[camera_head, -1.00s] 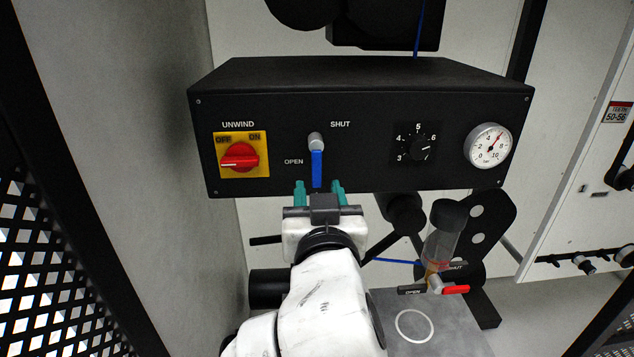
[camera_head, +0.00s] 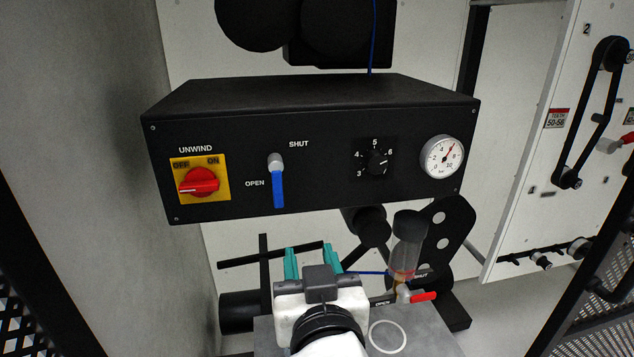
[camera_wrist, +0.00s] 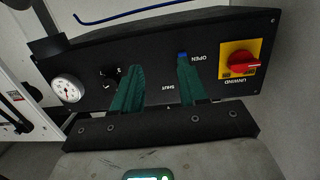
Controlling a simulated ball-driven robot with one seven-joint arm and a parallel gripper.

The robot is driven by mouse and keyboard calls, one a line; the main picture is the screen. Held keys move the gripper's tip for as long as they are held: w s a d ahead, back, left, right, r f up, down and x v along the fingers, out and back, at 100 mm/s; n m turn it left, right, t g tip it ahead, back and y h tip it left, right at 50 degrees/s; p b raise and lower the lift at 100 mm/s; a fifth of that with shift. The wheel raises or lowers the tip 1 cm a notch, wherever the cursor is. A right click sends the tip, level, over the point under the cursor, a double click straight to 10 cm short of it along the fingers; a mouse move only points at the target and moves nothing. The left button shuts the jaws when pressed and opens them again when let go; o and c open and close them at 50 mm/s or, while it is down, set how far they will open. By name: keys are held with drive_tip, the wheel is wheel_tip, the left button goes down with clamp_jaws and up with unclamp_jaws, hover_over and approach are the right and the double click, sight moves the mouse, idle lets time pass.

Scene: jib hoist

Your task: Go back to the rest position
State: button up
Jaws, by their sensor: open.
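My gripper (camera_head: 309,262) is low in the head view, below the black control box (camera_head: 220,112). Its two green fingers are apart with nothing between them. In the wrist view the open fingers (camera_wrist: 157,85) point toward the box front. The blue lever (camera_head: 278,188) hangs down, beside the OPEN label, and the gripper is clear of it. The red rotary switch (camera_head: 199,181) on its yellow plate has its pale mark pointing left, toward OFF. The black knob (camera_head: 378,162) and the round gauge (camera_head: 442,157) are on the right of the box.
A clear cup with a red-handled valve (camera_head: 424,296) stands right of my gripper. A grey plate with a pale ring (camera_head: 388,337) lies below. A white panel with a black belt guard (camera_head: 592,112) is at right. A grey wall (camera_head: 90,130) closes the left.

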drive_tip(key=s+d+f+m+g+h+p, duration=0.1)
drive_tip(key=s+d+f+g+h+p, duration=0.2)
drive_tip(key=d+f, duration=0.65)
drive_tip(key=s+d+f+m+g+h+p, duration=0.1)
drive_tip(key=s+d+f+g+h, duration=0.2)
drive_tip(key=d+f, duration=0.7)
drive_tip(key=s+d+f+g+p, duration=0.1)
drive_tip(key=s+d+f+g, duration=0.2)
drive_tip(key=s, duration=0.4)
drive_tip(key=s+d+f+g+y+p, duration=0.1)
drive_tip(key=s+d+f+g, duration=0.2)
drive_tip(key=s+d, duration=0.2)
drive_tip(key=s+d+f+m+g+p, duration=0.1)
drive_tip(key=s+d+f+g, duration=0.2)
drive_tip(key=s, duration=0.7)
drive_tip(key=shift+s+d+f+y, duration=0.3)
drive_tip(key=shift+d+y, duration=0.1)
drive_tip(key=shift+d, duration=0.1)
drive_tip(key=shift+d, duration=0.1)
